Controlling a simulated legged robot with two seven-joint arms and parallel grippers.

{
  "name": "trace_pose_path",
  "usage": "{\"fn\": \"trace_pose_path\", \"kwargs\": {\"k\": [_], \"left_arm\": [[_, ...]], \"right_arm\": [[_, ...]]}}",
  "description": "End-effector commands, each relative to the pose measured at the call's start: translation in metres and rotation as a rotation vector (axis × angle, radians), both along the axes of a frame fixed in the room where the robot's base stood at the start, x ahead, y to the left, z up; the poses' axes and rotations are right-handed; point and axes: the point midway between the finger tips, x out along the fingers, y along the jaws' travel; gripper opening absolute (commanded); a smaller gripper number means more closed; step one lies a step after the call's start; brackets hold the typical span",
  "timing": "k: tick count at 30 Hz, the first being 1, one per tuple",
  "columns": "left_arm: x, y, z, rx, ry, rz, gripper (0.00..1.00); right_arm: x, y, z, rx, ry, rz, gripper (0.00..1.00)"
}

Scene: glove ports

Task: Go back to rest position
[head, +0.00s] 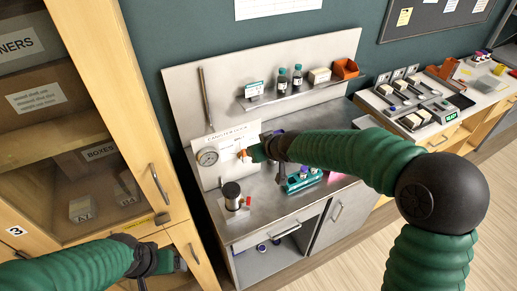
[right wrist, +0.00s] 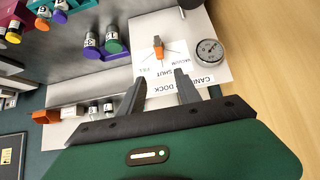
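My right gripper (head: 257,152) reaches in front of the dock panel on the steel workstation. In the right wrist view my right gripper (right wrist: 160,84) has its two fingers spread with nothing between them. An orange valve handle (right wrist: 157,42) on the white label panel lies beyond the fingertips, apart from them; it also shows in the head view (head: 242,154). A round gauge (head: 208,157) sits beside it and shows in the right wrist view (right wrist: 209,52). My left gripper (head: 168,262) is low at the left, in front of the wooden cabinet; its finger opening is unclear.
A steel canister (head: 231,194) stands on the worktop near the dock. A teal rack (head: 300,180) with vials is partly behind my right arm. A shelf (head: 300,92) holds bottles and an orange bin (head: 345,68). A glass-door cabinet (head: 130,110) stands close at the left.

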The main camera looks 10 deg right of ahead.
Motion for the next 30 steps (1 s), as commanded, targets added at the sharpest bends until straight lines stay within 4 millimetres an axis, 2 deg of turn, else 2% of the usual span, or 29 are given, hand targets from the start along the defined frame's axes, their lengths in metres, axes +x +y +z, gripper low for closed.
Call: {"fn": "trace_pose_path", "kwargs": {"k": [13, 16, 17, 20, 21, 23, 24, 27, 30], "left_arm": [[0.0, 0.0, 0.0, 0.0, 0.0, 0.0, 0.83], [0.0, 0.0, -0.008, 0.0, 0.0, 0.0, 0.83], [0.0, 0.0, -0.013, 0.0, 0.0, 0.0, 0.83], [0.0, 0.0, -0.034, 0.0, 0.0, 0.0, 0.83], [0.0, 0.0, -0.044, 0.0, 0.0, 0.0, 0.83], [0.0, 0.0, -0.057, 0.0, 0.001, 0.0, 0.83], [0.0, 0.0, -0.064, 0.0, 0.001, 0.0, 0.83], [0.0, 0.0, -0.079, 0.0, 0.001, 0.0, 0.83], [0.0, 0.0, -0.086, 0.0, 0.0, 0.0, 0.83]], "right_arm": [[-0.002, 0.0, 0.001, -0.001, 0.001, 0.001, 0.4], [-0.015, -0.006, -0.016, -0.023, 0.031, -0.008, 0.4], [-0.024, -0.01, -0.026, -0.037, 0.051, -0.016, 0.4], [-0.074, -0.035, -0.07, -0.096, 0.157, -0.064, 0.4], [-0.1, -0.048, -0.09, -0.118, 0.21, -0.093, 0.4], [-0.142, -0.068, -0.115, -0.139, 0.289, -0.142, 0.4], [-0.17, -0.079, -0.13, -0.144, 0.339, -0.173, 0.4], [-0.231, -0.097, -0.158, -0.131, 0.449, -0.243, 0.4], [-0.271, -0.104, -0.174, -0.103, 0.52, -0.287, 0.4]]}}
